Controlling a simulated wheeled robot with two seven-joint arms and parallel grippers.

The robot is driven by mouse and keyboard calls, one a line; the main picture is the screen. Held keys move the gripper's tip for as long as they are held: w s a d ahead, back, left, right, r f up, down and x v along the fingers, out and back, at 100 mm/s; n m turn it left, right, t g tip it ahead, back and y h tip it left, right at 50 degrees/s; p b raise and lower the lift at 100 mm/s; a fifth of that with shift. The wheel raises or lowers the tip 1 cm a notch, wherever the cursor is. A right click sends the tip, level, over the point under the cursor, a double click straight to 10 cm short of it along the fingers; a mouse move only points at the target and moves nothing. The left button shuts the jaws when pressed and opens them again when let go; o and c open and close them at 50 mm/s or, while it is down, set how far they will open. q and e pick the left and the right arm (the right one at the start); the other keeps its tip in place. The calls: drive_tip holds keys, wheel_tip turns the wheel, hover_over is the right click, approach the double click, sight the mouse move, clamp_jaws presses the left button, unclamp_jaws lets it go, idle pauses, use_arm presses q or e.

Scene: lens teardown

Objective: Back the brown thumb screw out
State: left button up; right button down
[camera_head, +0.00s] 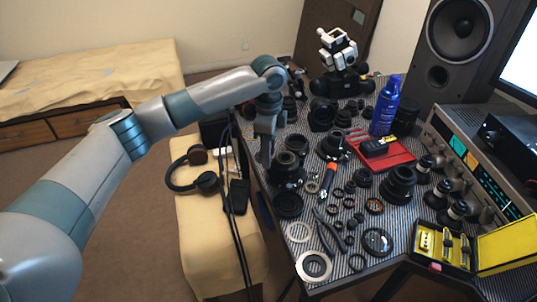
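My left gripper (267,157) points down at the left edge of the striped work table (300,262). It is beside and partly in front of a black lens body (287,170). Its fingers are dark and seen side-on, so I cannot tell whether they are apart or hold anything. I cannot make out the brown thumb screw; it may be hidden by the gripper or too small to see. My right gripper is not in view.
Loose rings, pliers (328,232) and an orange-handled screwdriver (327,182) crowd the table. A red tray (402,157), a blue spray can (385,106) and a yellow case (507,247) stand to the right. Headphones (184,186) lie on the cream bench at left.

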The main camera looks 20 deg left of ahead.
use_arm(q)
drive_tip(key=shift+f, duration=0.75)
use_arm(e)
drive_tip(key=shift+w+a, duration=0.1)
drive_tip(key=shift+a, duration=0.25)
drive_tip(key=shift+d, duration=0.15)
